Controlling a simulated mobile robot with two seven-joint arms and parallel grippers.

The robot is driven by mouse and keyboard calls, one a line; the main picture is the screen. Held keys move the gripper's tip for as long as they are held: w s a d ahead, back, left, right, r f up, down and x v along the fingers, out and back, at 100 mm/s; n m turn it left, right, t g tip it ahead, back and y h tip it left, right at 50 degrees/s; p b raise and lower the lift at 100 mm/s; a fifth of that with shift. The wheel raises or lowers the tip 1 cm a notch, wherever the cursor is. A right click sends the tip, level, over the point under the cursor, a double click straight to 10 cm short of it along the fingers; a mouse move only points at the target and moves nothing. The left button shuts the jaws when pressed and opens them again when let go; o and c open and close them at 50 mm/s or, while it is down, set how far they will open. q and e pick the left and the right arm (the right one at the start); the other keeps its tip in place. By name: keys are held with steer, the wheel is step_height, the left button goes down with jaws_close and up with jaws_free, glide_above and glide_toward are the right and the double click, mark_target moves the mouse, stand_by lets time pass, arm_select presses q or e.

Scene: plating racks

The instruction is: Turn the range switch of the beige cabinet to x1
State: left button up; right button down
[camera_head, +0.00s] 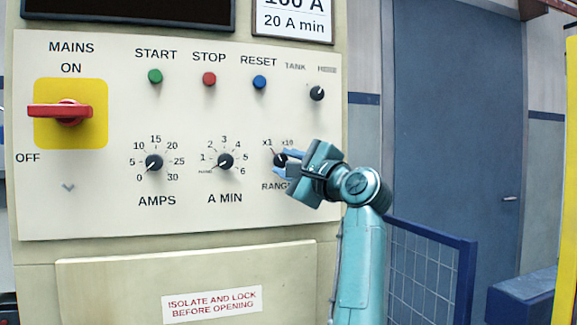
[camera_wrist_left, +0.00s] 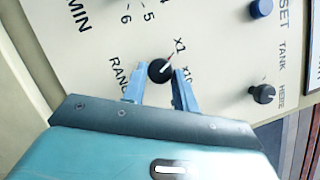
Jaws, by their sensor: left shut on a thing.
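The beige cabinet's panel (camera_head: 120,215) faces me. Its range switch (camera_head: 280,159), a small black knob, sits at the right of the lower row, below the marks x1 and x10. My left gripper (camera_head: 287,162) reaches in from the right of the knob and is shut on it. In the left wrist view the blue fingers (camera_wrist_left: 157,82) lie on either side of the range switch (camera_wrist_left: 159,70). Its pale pointer appears to point towards x1, though the mark is small. The fingers hide part of the word RANGE. My right gripper is not in view.
An A MIN knob (camera_head: 225,161) and an AMPS knob (camera_head: 154,162) stand to the left. A TANK knob (camera_head: 317,93) and a blue RESET button (camera_head: 260,82) are above. The red mains handle (camera_head: 62,112) projects at far left. A blue mesh fence (camera_head: 425,270) stands at right.

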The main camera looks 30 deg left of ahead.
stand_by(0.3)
arm_select(q)
steer(key=o, duration=1)
steer(key=shift+c, duration=0.2)
steer(key=b+v, duration=0.1)
steer(key=v, duration=1.2)
steer(key=shift+b, duration=0.35)
steer(key=shift+d, duration=0.1)
